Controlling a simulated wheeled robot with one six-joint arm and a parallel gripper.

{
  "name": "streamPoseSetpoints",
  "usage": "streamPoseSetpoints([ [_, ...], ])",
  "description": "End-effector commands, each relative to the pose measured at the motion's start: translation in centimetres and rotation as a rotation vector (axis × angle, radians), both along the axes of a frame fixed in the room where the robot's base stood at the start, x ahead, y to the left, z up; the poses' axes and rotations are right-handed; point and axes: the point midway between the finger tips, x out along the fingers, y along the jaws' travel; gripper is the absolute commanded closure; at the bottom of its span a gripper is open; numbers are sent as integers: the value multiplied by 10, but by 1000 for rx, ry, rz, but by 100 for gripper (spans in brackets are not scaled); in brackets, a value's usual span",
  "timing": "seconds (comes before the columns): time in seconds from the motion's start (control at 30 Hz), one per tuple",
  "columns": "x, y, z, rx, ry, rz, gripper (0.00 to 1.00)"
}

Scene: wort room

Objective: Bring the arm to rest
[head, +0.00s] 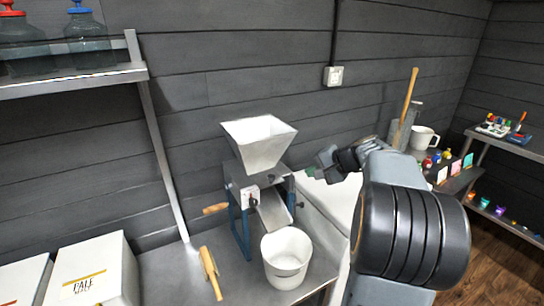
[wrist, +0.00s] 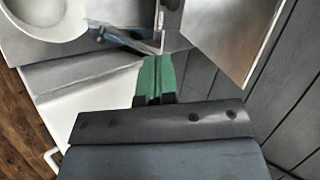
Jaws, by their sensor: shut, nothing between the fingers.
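My gripper (head: 312,172) is at the end of my arm, which reaches in from the right in the head view. It is in the air to the right of the grain mill (head: 262,190), apart from it as far as I can tell. In the wrist view its green fingers (wrist: 154,78) are together with nothing between them. The mill has a white hopper (head: 259,143), a blue frame and a metal chute. A white bucket (head: 287,258) stands below the chute; part of it shows at the top left of the wrist view (wrist: 45,12).
A wooden-handled tool (head: 210,272) lies on the metal bench (head: 180,280). A box marked PALE (head: 92,275) stands at the lower left. A wall shelf (head: 75,80) holds jars. A white jug (head: 424,140) and small coloured items are behind my arm at right.

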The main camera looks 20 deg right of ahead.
Motion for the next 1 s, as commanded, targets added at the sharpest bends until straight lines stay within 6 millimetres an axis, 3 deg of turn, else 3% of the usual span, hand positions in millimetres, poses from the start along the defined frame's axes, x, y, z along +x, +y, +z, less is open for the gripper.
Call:
streamPoseSetpoints([
  [0.17, -2, -4, -2, -15, 14, -12, 100],
  [0.3, -29, -4, -44, -99, 157, -3, 100],
  [0.37, -51, 12, -58, -191, 239, 47, 100],
  [0.43, -81, 43, -68, -331, 318, 153, 100],
  [0.5, -110, 74, -71, -486, 360, 278, 100],
  [0.7, -169, 132, -68, -829, 329, 579, 100],
  [0.83, -187, 158, -58, -935, 253, 698, 100],
  [1.0, -190, 179, -43, -967, 172, 751, 100],
])
